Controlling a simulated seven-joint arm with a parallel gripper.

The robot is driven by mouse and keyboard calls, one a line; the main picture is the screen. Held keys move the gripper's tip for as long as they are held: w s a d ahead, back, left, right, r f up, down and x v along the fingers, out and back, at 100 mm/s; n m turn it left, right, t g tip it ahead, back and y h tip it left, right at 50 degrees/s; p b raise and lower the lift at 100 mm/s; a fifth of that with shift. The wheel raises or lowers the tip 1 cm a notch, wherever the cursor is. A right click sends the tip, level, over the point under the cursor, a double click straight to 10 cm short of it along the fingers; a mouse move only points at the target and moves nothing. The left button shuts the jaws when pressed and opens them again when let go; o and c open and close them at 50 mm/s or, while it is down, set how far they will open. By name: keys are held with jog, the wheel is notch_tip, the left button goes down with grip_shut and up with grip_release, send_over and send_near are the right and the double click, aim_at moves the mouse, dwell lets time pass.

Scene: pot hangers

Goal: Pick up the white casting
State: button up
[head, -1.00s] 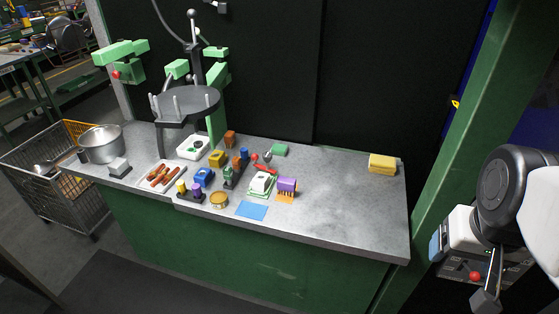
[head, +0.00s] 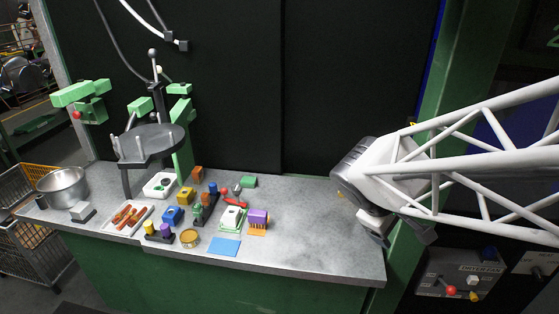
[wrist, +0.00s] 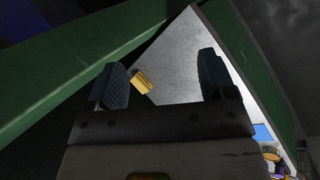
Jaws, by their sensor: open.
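A white block-like piece (head: 233,217), which looks like the white casting, sits on the grey counter among several small coloured parts. A green edge shows around it. It is not clearly visible in the wrist view. My gripper (wrist: 163,80) is open and empty, with its two dark ridged fingers apart. In the head view my arm's end is over the right end of the counter, well to the right of the white piece.
A yellow block (wrist: 142,82) shows beyond the left finger. A purple-and-orange part (head: 258,222) stands close right of the white piece, a blue sheet (head: 224,247) in front. A dark round stand (head: 153,142) rises at left. The counter's right half (head: 310,225) looks clear.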

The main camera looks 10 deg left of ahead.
jog(key=w+a+f+n+t+h, duration=0.2)
jog(key=w+a+f+n+t, duration=0.15)
jog(key=w+a+n, duration=0.45)
jog(key=n+t+y, duration=0.7)
jog(key=n, duration=1.1)
send_near(231, 215)
jog(key=x, duration=0.4)
jog(key=shift+w+a+f, duration=0.2)
jog(key=shift+a+f, duration=0.05)
jog(key=shift+a, duration=0.05)
jog(key=shift+x, duration=1.3)
jog(key=shift+w, duration=0.1)
jog(key=shift+x, duration=2.55)
